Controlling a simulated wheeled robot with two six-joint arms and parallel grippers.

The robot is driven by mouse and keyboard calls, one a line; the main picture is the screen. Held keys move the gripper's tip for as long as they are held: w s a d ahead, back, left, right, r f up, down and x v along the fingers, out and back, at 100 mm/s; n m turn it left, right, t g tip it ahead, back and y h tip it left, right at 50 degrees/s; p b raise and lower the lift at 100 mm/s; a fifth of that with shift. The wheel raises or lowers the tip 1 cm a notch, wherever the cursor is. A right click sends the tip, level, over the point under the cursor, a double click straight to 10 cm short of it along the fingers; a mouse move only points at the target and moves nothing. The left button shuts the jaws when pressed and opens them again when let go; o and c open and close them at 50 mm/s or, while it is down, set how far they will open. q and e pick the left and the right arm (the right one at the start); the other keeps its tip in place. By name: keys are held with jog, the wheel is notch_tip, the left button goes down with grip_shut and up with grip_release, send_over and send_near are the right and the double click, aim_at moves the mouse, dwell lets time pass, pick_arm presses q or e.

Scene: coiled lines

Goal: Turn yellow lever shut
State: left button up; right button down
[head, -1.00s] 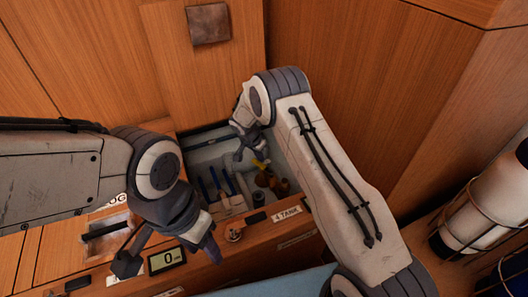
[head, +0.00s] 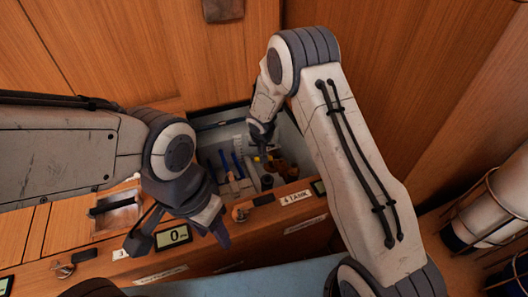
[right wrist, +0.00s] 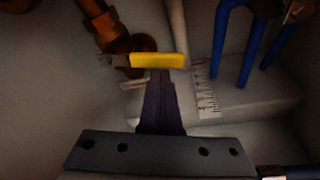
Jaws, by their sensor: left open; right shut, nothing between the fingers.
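The yellow lever (head: 257,159) is low in the open compartment in the head view, small and partly hidden. In the right wrist view the yellow lever (right wrist: 157,60) lies crosswise beside a copper-coloured pipe (right wrist: 106,24). My right gripper (head: 260,143) reaches down into the compartment. In the right wrist view its shut, empty fingers (right wrist: 160,82) end right at the lever's near edge. I cannot tell whether they touch it. My left gripper (head: 180,238) is open and empty over the front panel.
Blue handles (head: 237,164) stand left of the lever inside the compartment, near a white ruled scale (right wrist: 206,92). The compartment walls are close around my right gripper. The front panel carries a "4 TANK" label (head: 297,198) and a display reading 0 (head: 174,236). A caged white cylinder (head: 492,205) stands at the right.

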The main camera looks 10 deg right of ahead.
pick_arm(q)
jog(key=shift+s+f+b, duration=0.25)
jog(key=shift+f+b, duration=0.4)
jog(key=shift+f, duration=0.25)
pick_arm(e)
jog(key=shift+s+a+f, duration=0.1)
jog(key=shift+s+f, duration=0.05)
jog(key=shift+s, duration=0.6)
pick_arm(q)
jog(key=shift+a, duration=0.1)
